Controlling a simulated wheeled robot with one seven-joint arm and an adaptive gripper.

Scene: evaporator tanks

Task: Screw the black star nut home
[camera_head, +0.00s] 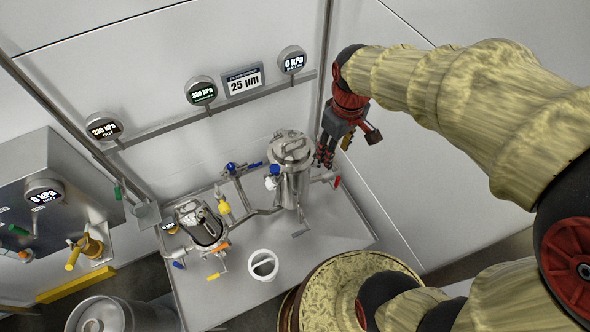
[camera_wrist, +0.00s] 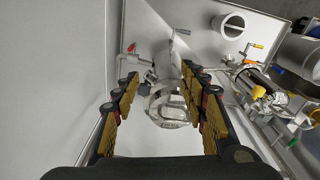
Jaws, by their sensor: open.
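I cannot make out the black star nut in either view. A closed steel filter vessel (camera_head: 293,185) stands upright at the back right of the steel table, with a domed lid (camera_head: 291,147) on top. My gripper (camera_head: 325,158) is open and empty, in the air to the right of this lid in the head view. In the wrist view the lid (camera_wrist: 168,108) shows between the two spread fingers (camera_wrist: 160,88), apart from them. A second vessel (camera_head: 203,230) with a dark rim stands at the left of the table; its top details are too small to tell.
A white bucket (camera_head: 263,265) stands at the table's front; it also shows in the wrist view (camera_wrist: 229,25). Valves and pipes run between the vessels. Gauges (camera_head: 202,91) line the rail behind. A wall panel (camera_head: 375,130) rises close to the right. A grey cabinet (camera_head: 50,190) stands left.

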